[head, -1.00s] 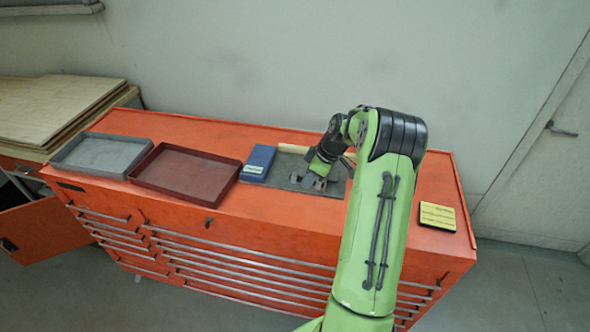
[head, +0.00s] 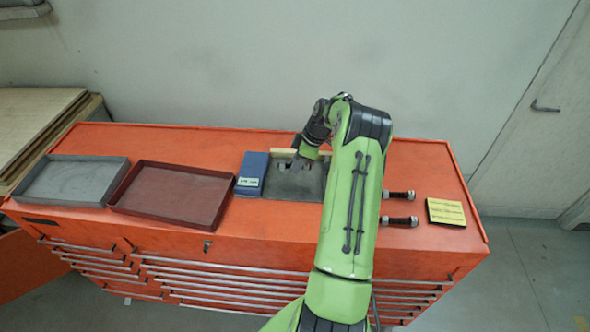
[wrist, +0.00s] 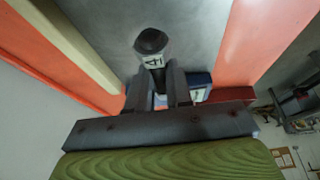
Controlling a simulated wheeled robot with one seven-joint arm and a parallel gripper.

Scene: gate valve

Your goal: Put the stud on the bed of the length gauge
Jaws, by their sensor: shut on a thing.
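My gripper (head: 291,163) is over the dark grey plate (head: 290,188) on the orange cabinet. In the wrist view my gripper (wrist: 157,88) is shut on a stud (wrist: 150,42), a dark rod with a black end and a white marked label. The stud's far part is hidden between the fingers. The grey plate fills the background there; I cannot tell whether the stud touches it. A pale strip (head: 285,154) runs along the plate's back edge. I cannot tell for sure which part is the length gauge's bed. Two more dark studs (head: 400,194) (head: 401,221) lie right of my arm.
A blue block (head: 252,170) with a white label stands directly left of the plate. A dark red tray (head: 160,207) and a grey tray (head: 60,198) lie further left. A yellow card (head: 446,211) lies at the right. The cabinet top (head: 420,160) is clear at the back right.

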